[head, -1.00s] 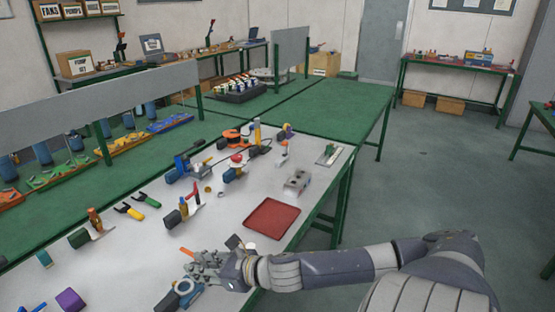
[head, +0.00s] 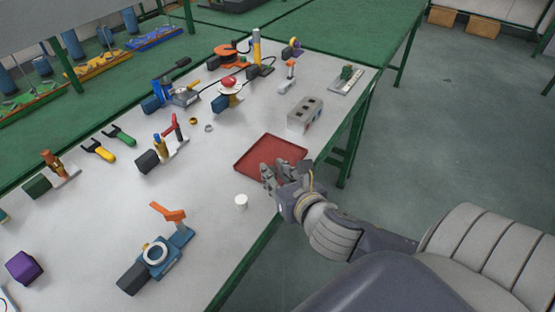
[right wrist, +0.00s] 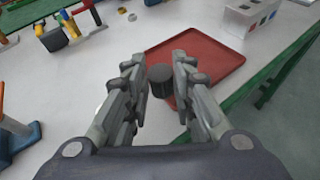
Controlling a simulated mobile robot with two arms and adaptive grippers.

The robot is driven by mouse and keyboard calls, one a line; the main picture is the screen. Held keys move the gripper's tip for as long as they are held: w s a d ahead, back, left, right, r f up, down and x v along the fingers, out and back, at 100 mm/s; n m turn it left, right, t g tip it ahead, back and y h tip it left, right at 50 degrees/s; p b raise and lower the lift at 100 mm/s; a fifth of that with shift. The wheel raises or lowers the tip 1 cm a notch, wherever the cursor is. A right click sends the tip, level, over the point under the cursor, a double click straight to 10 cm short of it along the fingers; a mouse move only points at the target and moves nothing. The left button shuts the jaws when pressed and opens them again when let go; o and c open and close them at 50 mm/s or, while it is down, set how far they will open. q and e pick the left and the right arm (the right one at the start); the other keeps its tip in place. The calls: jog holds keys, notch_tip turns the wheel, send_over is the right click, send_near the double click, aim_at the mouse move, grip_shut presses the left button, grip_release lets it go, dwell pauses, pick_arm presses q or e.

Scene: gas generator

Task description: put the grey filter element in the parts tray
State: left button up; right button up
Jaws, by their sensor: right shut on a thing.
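The grey filter element (right wrist: 161,80) is a short dark cylinder between the fingers of my right gripper (right wrist: 158,82) in the right wrist view. The gripper is shut on it. In the head view the same gripper (head: 276,174) is at the near right part of the parts tray (head: 268,148), and its fingers hide the element. The tray is shallow, red and empty where it shows. In the right wrist view the tray (right wrist: 212,55) lies around and beyond the element. I cannot tell the height above it. My left gripper is not in view.
A small white cylinder (head: 241,201) stands on the table just left of my right gripper. A blue device with an orange lever (head: 160,255) is farther left. A grey box with square openings (head: 305,115) stands beyond the tray. The table's right edge is close.

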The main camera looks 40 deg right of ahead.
jog(key=w+d, duration=0.2)
jog(key=w, duration=0.1)
jog(key=w+d, duration=0.1)
jog(key=shift+w+f+p, duration=0.15)
jog(key=shift+f+p, duration=0.1)
jog(key=shift+p, duration=0.1)
jog(key=w+d, duration=0.2)
jog(key=w, duration=0.2)
jog(key=shift+d+f, duration=0.25)
jog(key=shift+d, duration=0.15)
jog(key=shift+w+d, duration=0.2)
jog(key=shift+w, duration=0.05)
notch_tip(320, 180, down, 3)
jog(key=shift+f, duration=0.35)
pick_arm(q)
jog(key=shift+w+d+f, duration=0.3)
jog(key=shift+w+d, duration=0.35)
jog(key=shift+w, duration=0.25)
pick_arm(e)
jog(key=o, duration=0.8)
jog(key=shift+f, duration=0.1)
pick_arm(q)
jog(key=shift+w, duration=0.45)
